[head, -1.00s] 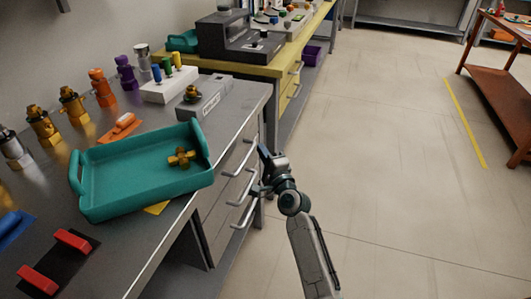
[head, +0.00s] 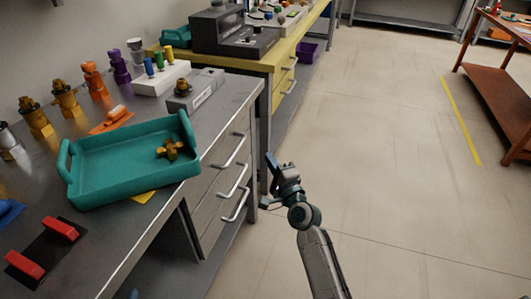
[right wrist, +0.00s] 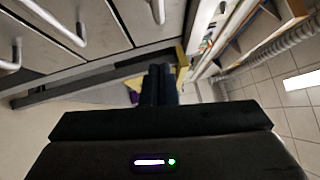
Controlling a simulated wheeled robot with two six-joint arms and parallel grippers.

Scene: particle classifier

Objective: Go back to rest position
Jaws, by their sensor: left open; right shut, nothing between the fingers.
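My right gripper (head: 273,163) is shut and empty. It hangs over the floor just right of the grey bench's drawers, clear of the bench. In the right wrist view its dark fingers (right wrist: 158,84) are together with nothing between them. Only a small bluish tip of my left gripper (head: 133,294) shows at the bottom edge of the head view, beside the bench front; it is open and the rest is out of frame. A teal tray (head: 125,192) stands on the grey bench with a brass cross-shaped part (head: 171,150) inside, apart from both grippers.
The drawer handles (head: 236,205) stick out near my right gripper. Red handles (head: 61,228) on a dark plate and several coloured fittings stand on the bench. A yellow bench (head: 270,60) is beyond. The floor (head: 390,150) to the right is clear up to a reddish-brown table (head: 500,100).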

